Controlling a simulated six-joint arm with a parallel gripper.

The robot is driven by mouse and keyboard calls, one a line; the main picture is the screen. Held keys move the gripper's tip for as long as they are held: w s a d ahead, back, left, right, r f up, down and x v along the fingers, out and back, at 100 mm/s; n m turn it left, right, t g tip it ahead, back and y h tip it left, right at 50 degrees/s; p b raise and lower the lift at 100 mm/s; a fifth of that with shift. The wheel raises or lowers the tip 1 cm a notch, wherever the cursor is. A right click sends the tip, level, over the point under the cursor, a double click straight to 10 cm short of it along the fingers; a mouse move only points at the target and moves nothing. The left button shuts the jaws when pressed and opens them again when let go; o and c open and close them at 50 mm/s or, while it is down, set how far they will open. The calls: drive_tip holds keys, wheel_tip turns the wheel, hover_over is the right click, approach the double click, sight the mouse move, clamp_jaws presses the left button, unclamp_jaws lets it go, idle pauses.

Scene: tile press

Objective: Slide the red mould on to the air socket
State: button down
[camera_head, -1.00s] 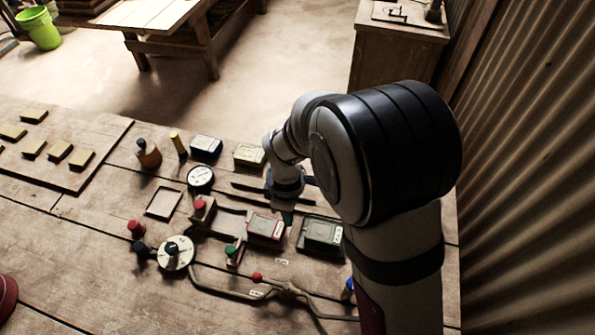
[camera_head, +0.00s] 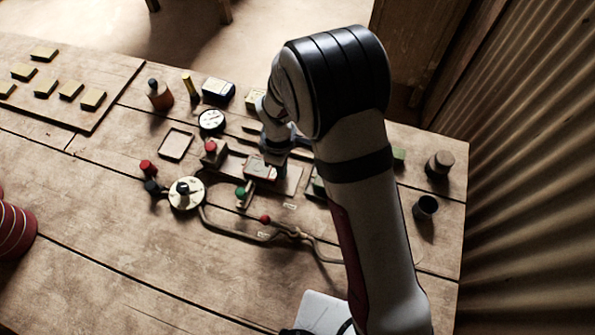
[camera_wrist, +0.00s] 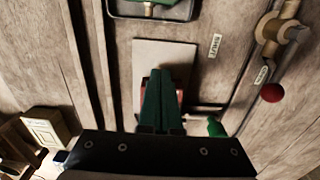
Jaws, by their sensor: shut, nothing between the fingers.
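The red mould (camera_head: 260,172) is a small box with a pale top. It lies near the left end of a flat plate (camera_head: 291,178), whose bare part shows to its right. My gripper (camera_head: 279,165) is shut and empty, pointing down at the mould's right side; I cannot tell whether it touches. In the wrist view the shut green fingers (camera_wrist: 160,78) hide most of the mould (camera_wrist: 145,92), and the bare plate (camera_wrist: 165,52) shows beyond. The air socket is not clearly made out; a block with a red knob (camera_head: 210,147) stands left of the mould.
A green knob (camera_head: 241,192) stands close in front of the mould. A pipe with a red ball (camera_head: 265,218) runs along the front. A white dial (camera_head: 186,194) and a gauge (camera_head: 211,121) are at the left. The green mould is mostly hidden behind my arm.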

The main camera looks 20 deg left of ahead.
sight(257, 164)
drive_tip(key=a, duration=0.6)
drive_tip(key=shift+a, duration=0.25)
wheel_tip(257, 164, up, 10)
drive_tip(key=c, duration=1.6)
unclamp_jaws()
